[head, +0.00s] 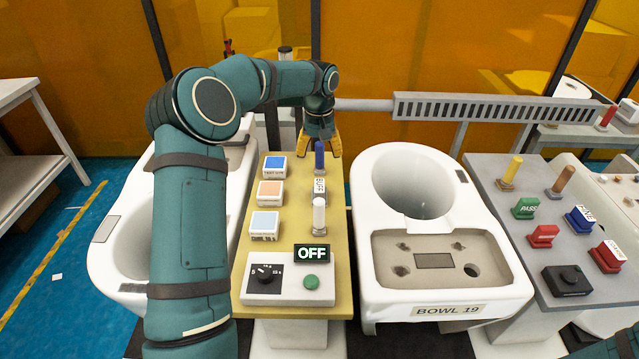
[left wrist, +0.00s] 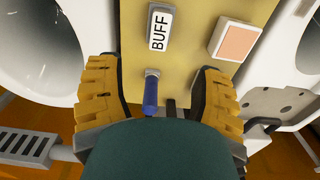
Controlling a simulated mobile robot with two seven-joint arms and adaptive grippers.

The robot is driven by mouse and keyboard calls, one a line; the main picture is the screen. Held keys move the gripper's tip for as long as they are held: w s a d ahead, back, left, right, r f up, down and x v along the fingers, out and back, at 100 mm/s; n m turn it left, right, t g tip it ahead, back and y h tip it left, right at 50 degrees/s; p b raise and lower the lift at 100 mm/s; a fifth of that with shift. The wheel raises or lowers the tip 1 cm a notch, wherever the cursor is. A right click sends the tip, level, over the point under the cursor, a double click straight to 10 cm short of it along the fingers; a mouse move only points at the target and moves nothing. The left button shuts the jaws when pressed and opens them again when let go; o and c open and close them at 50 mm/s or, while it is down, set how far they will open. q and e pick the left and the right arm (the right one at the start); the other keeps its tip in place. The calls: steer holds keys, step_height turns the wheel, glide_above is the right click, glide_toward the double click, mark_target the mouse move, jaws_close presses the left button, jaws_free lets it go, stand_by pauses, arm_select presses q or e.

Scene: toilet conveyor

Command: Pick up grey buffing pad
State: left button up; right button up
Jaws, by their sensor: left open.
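The grey buffing pad (head: 319,187) is a small block with a white top marked BUFF. It lies on the yellow table (head: 340,240), between a blue-handled tool (head: 319,155) and a white-handled one. It also shows at the top of the left wrist view (left wrist: 159,28). My left gripper (head: 321,148) is open and empty at the far end of the table. In the left wrist view its yellow fingers (left wrist: 157,88) are spread on either side of the blue handle, with the pad beyond their tips. My right gripper is out of view.
Blue (head: 275,167), orange (head: 270,192) and pale blue (head: 265,223) square-topped blocks stand left of the pad. A control box (head: 290,282) reading OFF sits at the near end. Toilet bowls flank the table, BOWL 19 (head: 440,270) on the right.

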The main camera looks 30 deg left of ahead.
mark_target(319, 185)
arm_select(q)
step_height(319, 185, down, 9)
steer(key=shift+r+b, duration=0.15)
steer(key=shift+b, duration=0.65)
step_height(319, 185, down, 5)
steer(key=shift+b, duration=0.55)
jaws_close()
